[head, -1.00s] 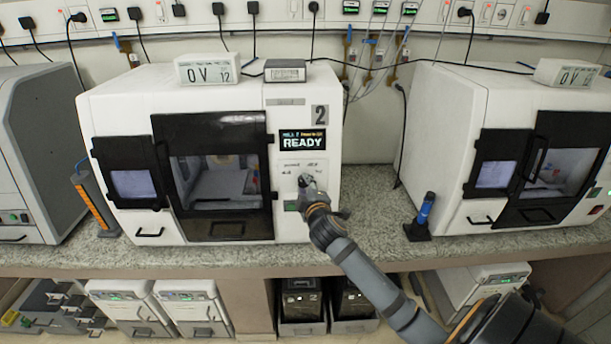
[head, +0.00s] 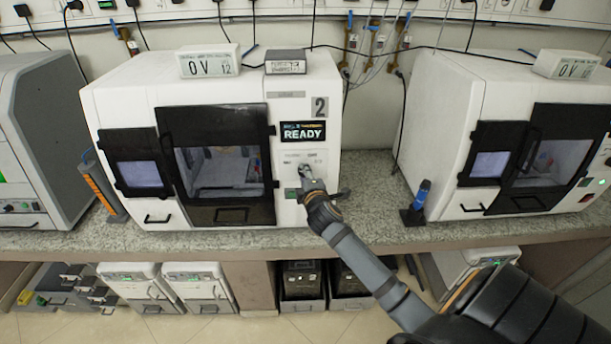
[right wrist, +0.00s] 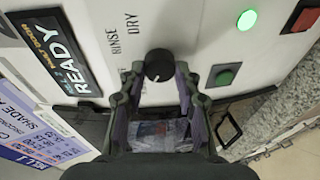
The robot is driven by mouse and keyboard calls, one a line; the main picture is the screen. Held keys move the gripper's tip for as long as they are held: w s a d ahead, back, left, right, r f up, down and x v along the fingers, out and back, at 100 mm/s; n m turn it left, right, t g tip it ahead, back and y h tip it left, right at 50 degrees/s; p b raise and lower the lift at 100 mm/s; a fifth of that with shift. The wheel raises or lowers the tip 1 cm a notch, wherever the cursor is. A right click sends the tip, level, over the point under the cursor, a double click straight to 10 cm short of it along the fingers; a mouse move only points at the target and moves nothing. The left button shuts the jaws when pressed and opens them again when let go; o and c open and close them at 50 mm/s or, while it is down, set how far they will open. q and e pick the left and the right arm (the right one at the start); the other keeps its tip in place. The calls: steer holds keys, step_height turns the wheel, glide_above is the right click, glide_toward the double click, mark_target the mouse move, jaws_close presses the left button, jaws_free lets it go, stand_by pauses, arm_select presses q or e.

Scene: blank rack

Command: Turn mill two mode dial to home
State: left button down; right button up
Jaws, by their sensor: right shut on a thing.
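Mill two (head: 120,95) is the white machine with a "2" label and a screen (head: 303,132) reading READY. Its mode dial (right wrist: 158,64) is a black round knob with a pale pointer mark, on the white front panel. The words RINSE and DRY stand near the dial in the right wrist view. My right gripper (right wrist: 157,72) is at the panel with a finger on each side of the dial, shut on it. In the head view my right gripper (head: 308,178) covers most of the dial area. My left gripper is not in view.
A green button (right wrist: 225,77), a lit green lamp (right wrist: 247,20) and a red switch (right wrist: 306,15) sit close to the dial. A blue-topped stand (head: 419,200) is on the counter to the right, before another white machine (head: 440,110).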

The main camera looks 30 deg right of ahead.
steer(key=o, duration=1.2)
steer(key=shift+c, duration=0.2)
steer(key=v, duration=1.2)
steer(key=shift+f, duration=0.1)
